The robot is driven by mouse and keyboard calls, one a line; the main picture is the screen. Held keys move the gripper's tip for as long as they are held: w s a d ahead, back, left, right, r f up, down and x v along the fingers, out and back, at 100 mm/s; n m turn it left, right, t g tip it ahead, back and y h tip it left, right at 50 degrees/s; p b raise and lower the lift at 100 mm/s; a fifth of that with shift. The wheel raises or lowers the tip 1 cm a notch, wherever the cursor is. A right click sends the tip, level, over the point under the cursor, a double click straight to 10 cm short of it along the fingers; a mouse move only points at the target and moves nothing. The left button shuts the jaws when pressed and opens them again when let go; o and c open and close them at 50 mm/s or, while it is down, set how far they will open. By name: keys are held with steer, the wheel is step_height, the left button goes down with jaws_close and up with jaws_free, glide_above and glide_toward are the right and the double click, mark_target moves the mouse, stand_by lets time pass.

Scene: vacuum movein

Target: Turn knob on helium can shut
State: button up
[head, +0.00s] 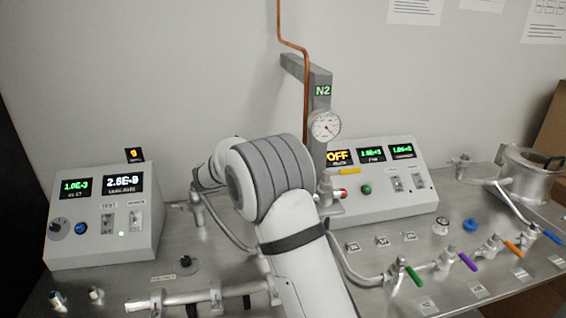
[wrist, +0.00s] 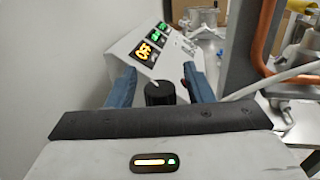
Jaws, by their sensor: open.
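A black cylindrical knob (wrist: 160,93) shows in the wrist view, between the two blue fingers of my gripper (wrist: 158,70). The fingers are open, with a gap visible on each side of the knob. A pale thin piece runs up from the knob's top. Whatever the knob sits on is hidden behind the dark edge of my gripper, so I cannot make out the helium can's body. In the head view my own arm covers the middle of the bench, and neither my fingers nor this knob can be seen.
A control box reading OFF (head: 385,190) stands behind my arm, and shows beyond the fingers in the wrist view (wrist: 150,50). Another control box (head: 105,215) stands left. An N2 post with a gauge (head: 325,126) rises behind my arm. Coloured valve handles (head: 467,262) line the right.

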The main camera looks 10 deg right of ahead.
steer(key=shift+c, duration=0.4)
steer(key=c, duration=0.9)
